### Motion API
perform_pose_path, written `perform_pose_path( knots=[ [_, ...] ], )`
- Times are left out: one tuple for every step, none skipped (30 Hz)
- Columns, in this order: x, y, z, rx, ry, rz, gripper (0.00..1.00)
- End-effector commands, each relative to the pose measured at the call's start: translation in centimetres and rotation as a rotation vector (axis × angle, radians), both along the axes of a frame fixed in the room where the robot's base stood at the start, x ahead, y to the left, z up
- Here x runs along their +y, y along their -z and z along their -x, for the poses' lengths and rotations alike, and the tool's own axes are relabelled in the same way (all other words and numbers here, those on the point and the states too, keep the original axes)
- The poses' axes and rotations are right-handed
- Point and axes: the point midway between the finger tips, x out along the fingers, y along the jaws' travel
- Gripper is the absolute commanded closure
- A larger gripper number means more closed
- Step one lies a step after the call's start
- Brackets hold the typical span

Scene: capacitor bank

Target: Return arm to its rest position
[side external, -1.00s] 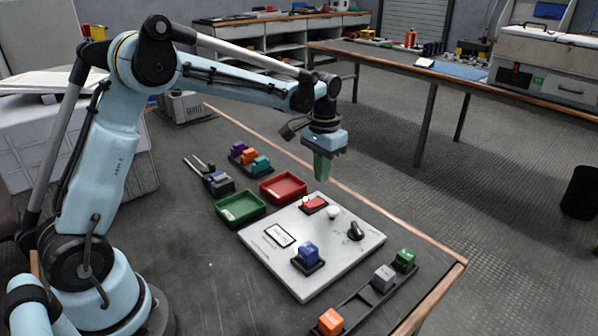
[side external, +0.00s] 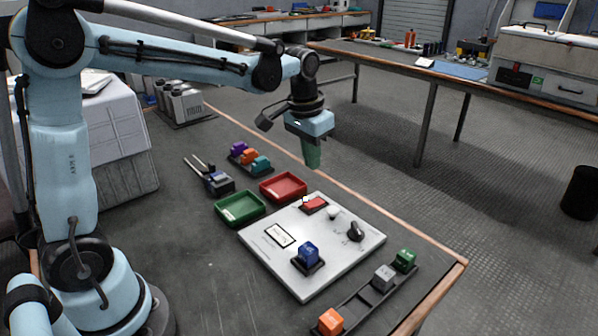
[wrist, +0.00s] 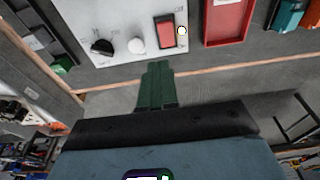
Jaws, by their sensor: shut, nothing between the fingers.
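My gripper (side external: 312,153) has green fingers, pressed together with nothing between them. It hangs in the air past the far edge of the bench, beyond the white panel (side external: 277,265). In the wrist view the shut fingers of my gripper (wrist: 158,75) point toward the panel (wrist: 112,38). The panel carries a red switch (side external: 315,204), a white round knob (side external: 333,212), a black knob (side external: 355,232) and a blue block (side external: 308,252) in a dark socket.
A green tray (side external: 240,222) and a red tray (side external: 303,196) stand behind the panel. A rack (side external: 366,302) holds orange, grey and green blocks at the front right. Purple, orange and teal blocks (side external: 249,157) sit at the back. Air around my gripper is clear.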

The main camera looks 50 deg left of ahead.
Motion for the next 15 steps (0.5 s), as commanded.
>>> perform_pose_path(
  knots=[
    [-0.3,-0.6,1.2,-0.029,0.001,-0.001,1.00],
    [-0.5,-0.9,1.8,-0.048,0.001,-0.001,1.00],
    [-0.6,-1.2,2.5,-0.072,0.000,-0.002,1.00],
    [-0.8,-1.4,3.1,-0.089,0.001,-0.002,1.00],
    [-0.9,-1.6,3.7,-0.107,0.001,-0.003,1.00],
    [-1.1,-1.8,4.4,-0.131,0.001,-0.003,1.00],
    [-1.2,-1.9,5.0,-0.148,0.001,-0.003,1.00],
    [-1.3,-2.0,5.6,-0.167,0.001,-0.003,1.00],
    [-1.4,-2.0,6.4,-0.190,0.002,-0.003,1.00],
    [-1.6,-2.0,7.0,-0.208,0.002,-0.002,1.00],
    [-1.7,-2.0,7.5,-0.226,0.002,-0.002,1.00],
    [-1.8,-2.0,8.3,-0.249,0.003,-0.001,1.00],
    [-1.9,-1.9,8.9,-0.268,0.002,-0.001,1.00],
    [-2.0,-1.7,9.4,-0.285,0.002,0.000,1.00],
    [-2.2,-1.6,10.1,-0.308,0.002,0.001,1.00]
  ],
)
